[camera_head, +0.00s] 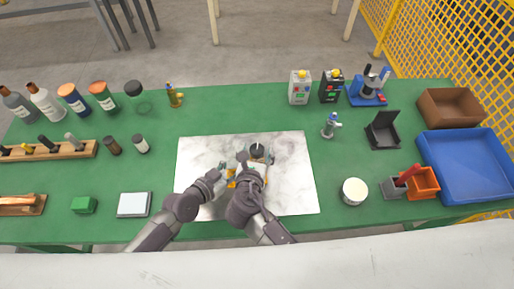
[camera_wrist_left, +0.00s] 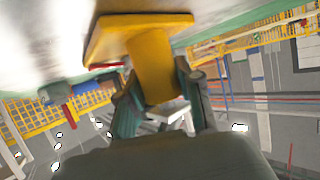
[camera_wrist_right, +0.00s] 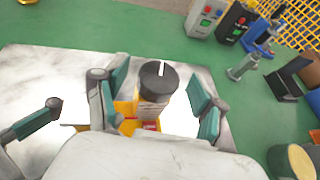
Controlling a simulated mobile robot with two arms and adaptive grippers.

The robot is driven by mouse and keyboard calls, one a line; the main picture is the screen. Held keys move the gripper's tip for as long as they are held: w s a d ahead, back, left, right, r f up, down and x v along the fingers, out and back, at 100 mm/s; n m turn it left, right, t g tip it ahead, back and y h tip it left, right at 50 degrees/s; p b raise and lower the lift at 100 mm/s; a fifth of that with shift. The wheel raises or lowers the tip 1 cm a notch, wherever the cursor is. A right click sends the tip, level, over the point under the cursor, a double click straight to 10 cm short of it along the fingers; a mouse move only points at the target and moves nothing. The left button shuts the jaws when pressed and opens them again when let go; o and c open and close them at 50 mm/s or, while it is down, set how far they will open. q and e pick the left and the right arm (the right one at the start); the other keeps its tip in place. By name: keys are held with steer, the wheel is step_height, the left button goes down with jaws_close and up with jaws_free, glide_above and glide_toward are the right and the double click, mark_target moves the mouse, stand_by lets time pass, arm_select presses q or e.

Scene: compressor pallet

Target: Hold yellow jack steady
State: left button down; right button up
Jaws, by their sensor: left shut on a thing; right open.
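The yellow jack (camera_wrist_left: 152,62) fills the upper middle of the left wrist view, with a wide flat plate and a thick post. My left gripper (camera_wrist_left: 160,92) is shut on the post, one finger at each side. In the head view the jack (camera_head: 232,179) is a small yellow patch, mostly hidden by my grippers on the marble-look plate (camera_head: 297,178). My right gripper (camera_wrist_right: 158,88) is open, its fingers apart on both sides of a black-capped cylinder (camera_wrist_right: 158,80). Yellow jack parts (camera_wrist_right: 127,118) show below that cylinder. Whether the right fingers touch it is unclear.
The plate lies on a green table (camera_head: 220,115). A white round tub (camera_head: 355,191), an orange bin (camera_head: 423,183) and a blue tray (camera_head: 470,165) stand to the right. Bottles (camera_head: 75,99) and a wooden rack (camera_head: 48,150) are at left. The plate's right part is clear.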

steer(key=v, duration=1)
steer(key=shift+s, duration=0.3)
steer(key=shift+r, duration=0.1)
steer(key=d+f+n+t+y, duration=0.4)
steer(key=d+f+n+y, duration=0.1)
steer(key=y, duration=0.2)
steer(key=x, duration=1.1)
steer(key=shift+w+a+r, duration=0.15)
steer(key=shift+w+r, duration=0.2)
steer(key=shift+r, duration=0.05)
steer(key=c, duration=1.2)
